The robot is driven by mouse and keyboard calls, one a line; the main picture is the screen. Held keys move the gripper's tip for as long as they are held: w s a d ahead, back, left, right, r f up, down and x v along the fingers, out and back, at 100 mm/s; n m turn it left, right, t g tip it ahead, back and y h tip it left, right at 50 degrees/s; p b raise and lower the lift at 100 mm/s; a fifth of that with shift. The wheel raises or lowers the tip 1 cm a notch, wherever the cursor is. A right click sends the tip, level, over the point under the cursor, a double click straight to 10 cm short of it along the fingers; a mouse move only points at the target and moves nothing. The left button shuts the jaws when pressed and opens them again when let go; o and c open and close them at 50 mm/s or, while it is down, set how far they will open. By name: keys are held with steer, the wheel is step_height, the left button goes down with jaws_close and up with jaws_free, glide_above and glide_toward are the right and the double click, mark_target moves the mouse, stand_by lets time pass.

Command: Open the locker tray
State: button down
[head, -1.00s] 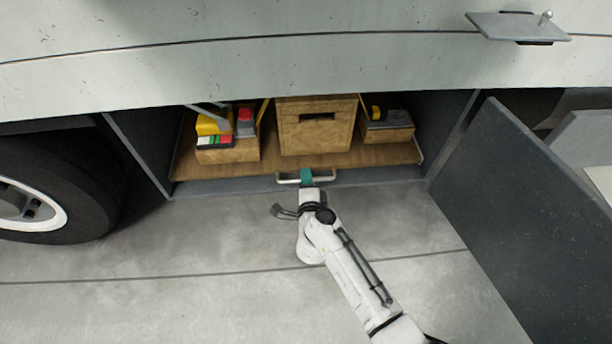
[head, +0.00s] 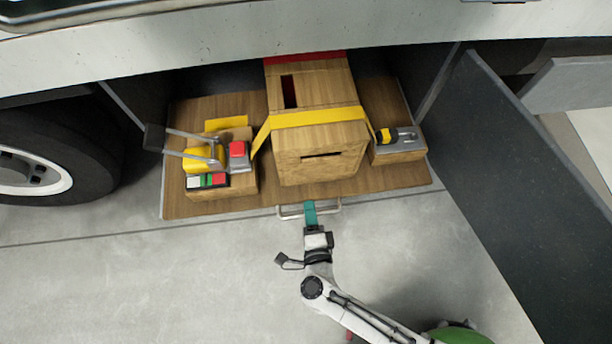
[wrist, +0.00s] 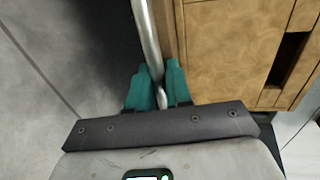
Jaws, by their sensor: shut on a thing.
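The locker tray (head: 228,207) is a wooden board that sticks out of the truck's side locker, over the concrete floor. A metal bar handle (head: 291,211) runs along its front edge. My gripper (head: 310,209) has teal fingers and is shut on this handle near its middle. In the wrist view the handle (wrist: 147,38) passes between the two teal fingertips (wrist: 158,82). The far part of the tray is hidden inside the locker.
The tray carries a large wooden crate (head: 318,166) with a yellow strap, and smaller boxes with tools at left (head: 222,184) and right (head: 397,152). The open locker door (head: 520,180) stands at right. A truck wheel (head: 75,165) is at left. The floor in front is clear.

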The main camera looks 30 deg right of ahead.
steer(key=f+v, duration=0.2)
steer(key=v, duration=1)
steer(key=shift+s+a+f, duration=0.2)
steer(key=shift+s+f, duration=0.05)
steer(key=shift+s, duration=0.15)
steer(key=c, duration=1.2)
jaws_free()
steer(key=v, duration=1)
steer(key=shift+s+a, duration=0.1)
steer(key=shift+s, duration=0.25)
